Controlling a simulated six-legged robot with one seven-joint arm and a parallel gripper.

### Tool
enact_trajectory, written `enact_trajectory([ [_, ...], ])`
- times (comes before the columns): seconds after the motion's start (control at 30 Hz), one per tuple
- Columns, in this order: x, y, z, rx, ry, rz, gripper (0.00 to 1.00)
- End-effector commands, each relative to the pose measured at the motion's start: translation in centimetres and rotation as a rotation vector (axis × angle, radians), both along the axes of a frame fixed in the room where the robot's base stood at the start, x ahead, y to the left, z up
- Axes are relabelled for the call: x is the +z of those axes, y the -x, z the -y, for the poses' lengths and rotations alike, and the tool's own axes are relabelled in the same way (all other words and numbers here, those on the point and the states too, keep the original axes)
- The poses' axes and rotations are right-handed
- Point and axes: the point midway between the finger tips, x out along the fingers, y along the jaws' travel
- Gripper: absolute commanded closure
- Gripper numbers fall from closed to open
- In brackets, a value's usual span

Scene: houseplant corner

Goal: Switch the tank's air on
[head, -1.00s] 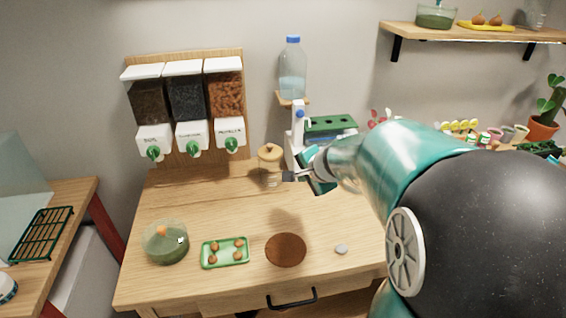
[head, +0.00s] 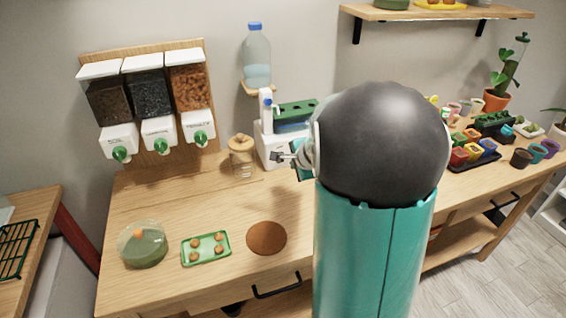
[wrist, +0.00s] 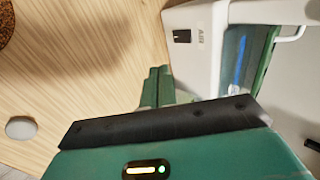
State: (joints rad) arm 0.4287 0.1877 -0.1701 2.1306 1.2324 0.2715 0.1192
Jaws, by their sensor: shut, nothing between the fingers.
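The tank (head: 268,143) is a white unit with a green top at the back of the wooden table. In the wrist view its white housing (wrist: 206,70) carries the letters AIR and a small black switch (wrist: 182,36). I cannot tell the switch's position. A bluish window shows to the right of the switch. My gripper (head: 281,157) is in front of the tank, close to its front face. In the wrist view its green fingers (wrist: 157,86) are together and empty, below and to the left of the switch, apart from it.
A glass jar with a wooden lid (head: 242,153) stands just left of the tank. A bottle (head: 257,62) sits above it on a small wooden ledge. A green tray (head: 206,248), glass bowl (head: 143,245) and brown disc (head: 266,238) lie nearer the front. Bare tabletop lies between.

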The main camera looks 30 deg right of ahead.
Motion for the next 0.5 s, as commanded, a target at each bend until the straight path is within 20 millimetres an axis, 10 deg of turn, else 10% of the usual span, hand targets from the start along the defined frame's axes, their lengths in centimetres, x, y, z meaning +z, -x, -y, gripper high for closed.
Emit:
enact_trajectory([
  [0.5,-6.2,-5.6,1.2,0.0,-0.002,-0.003,1.0],
])
